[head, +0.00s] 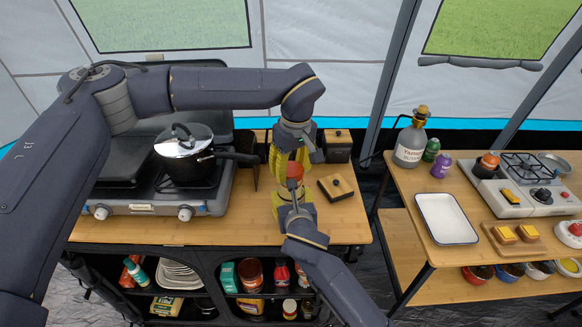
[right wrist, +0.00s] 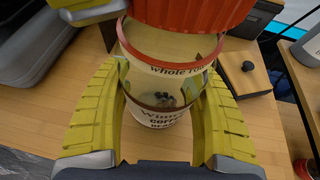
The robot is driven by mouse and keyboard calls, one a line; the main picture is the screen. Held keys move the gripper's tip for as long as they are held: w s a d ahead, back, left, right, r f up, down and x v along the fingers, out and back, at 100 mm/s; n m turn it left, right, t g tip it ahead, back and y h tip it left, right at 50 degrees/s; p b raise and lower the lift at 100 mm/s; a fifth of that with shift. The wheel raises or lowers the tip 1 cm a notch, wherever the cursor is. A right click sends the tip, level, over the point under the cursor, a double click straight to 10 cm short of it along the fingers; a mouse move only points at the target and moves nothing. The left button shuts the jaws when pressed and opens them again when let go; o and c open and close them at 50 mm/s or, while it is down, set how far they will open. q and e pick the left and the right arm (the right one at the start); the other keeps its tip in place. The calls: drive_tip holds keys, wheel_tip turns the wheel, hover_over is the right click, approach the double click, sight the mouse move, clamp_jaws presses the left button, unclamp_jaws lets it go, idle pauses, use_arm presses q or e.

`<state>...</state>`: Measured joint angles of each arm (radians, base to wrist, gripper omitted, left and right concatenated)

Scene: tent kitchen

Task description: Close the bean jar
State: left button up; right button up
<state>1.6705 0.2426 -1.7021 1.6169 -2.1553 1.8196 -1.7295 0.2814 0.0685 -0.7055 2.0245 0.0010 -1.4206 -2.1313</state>
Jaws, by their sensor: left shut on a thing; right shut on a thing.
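The bean jar (right wrist: 150,112) is a clear jar with a pale label reading coffee beans and a few dark beans inside. It stands on the wooden counter, upright, between the yellow fingers of my right gripper (right wrist: 160,80), which is shut on it. The orange-red lid (right wrist: 190,12) is above the jar's mouth; part of the open rim shows below it on the near side. My left gripper (head: 291,158) reaches down from above and is shut on the lid, which also shows in the head view (head: 295,172). The right gripper (head: 294,208) hides most of the jar there.
A pressure cooker (head: 183,160) sits on the stove (head: 140,208) at left. The counter front between them is clear.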

use_arm(q)
drive_tip(key=shift+f, duration=0.55)
idle(0.4)
drive_tip(key=m, duration=0.8)
drive_tip(key=shift+h, duration=0.4)
drive_tip(key=m, duration=0.4)
drive_tip(key=shift+m+h, duration=0.3)
drive_tip(key=shift+m, duration=0.1)
drive_tip(key=m, duration=0.3)
drive_tip(key=o, duration=0.8)
drive_tip(key=shift+c, duration=0.2)
